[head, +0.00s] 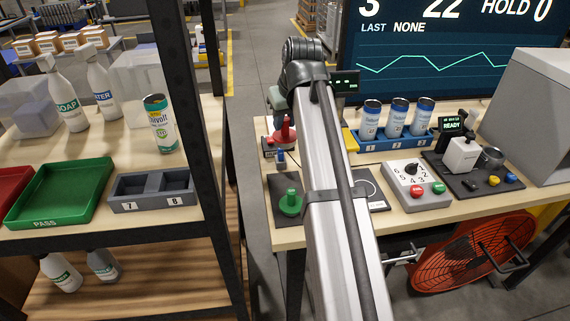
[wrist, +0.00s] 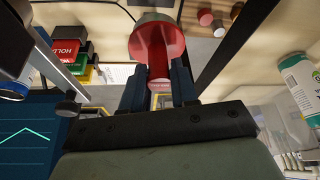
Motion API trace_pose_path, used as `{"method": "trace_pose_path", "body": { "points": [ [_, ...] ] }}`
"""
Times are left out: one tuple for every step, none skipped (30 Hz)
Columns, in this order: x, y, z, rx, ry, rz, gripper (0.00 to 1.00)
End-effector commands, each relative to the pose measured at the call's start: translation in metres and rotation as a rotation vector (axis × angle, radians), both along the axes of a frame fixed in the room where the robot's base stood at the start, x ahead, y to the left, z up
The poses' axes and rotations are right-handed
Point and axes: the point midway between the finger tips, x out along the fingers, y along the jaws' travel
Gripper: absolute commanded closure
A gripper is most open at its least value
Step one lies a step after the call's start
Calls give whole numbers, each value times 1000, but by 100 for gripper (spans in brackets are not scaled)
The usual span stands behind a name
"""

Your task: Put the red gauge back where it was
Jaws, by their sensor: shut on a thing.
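The red gauge (head: 283,134), with a wide round disc and narrower stem, is at the back left of the right-hand bench in the head view. My gripper (head: 281,116) is shut on its stem. In the wrist view, the gauge (wrist: 158,45) sits between the two dark fingers of my gripper (wrist: 158,88), its disc pointing away from the palm. I cannot tell whether the disc touches the bench. A green gauge (head: 290,204) stands on a dark pad (head: 277,182) nearer the front. Another dark pad (head: 379,204) with a white circle is partly hidden by my arm.
A blue rack (head: 366,146) holds three cans. A control box (head: 416,186) with a dial and a printing unit (head: 462,154) stand to the right. A dark rack post (head: 190,110) rises left of the bench. A green tray (head: 62,194) lies on the left shelf.

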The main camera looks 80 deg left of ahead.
Motion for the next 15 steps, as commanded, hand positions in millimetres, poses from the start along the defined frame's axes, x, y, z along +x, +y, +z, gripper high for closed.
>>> {"method": "trace_pose_path", "body": {
  "points": [
    [0,-2,-13,-1,1,0,100],
    [0,-2,-19,-2,0,0,100],
    [0,-2,-28,-2,0,0,100],
    [0,-2,-34,-1,1,0,100],
    [0,-2,-41,-1,1,0,100],
    [0,-2,-50,-2,0,0,100],
    [0,-2,-56,-2,0,0,100],
    [0,-2,-62,-1,1,0,100],
    [0,-2,-69,-2,0,0,100],
    [0,-1,-75,-2,0,0,100],
    [0,-1,-80,-2,1,-1,100],
    [0,-1,-86,-1,0,0,100],
    [0,-1,-89,0,0,0,100],
    [0,-1,-93,-1,0,0,100],
    [0,-1,-97,-1,1,0,100]
  ]
}}
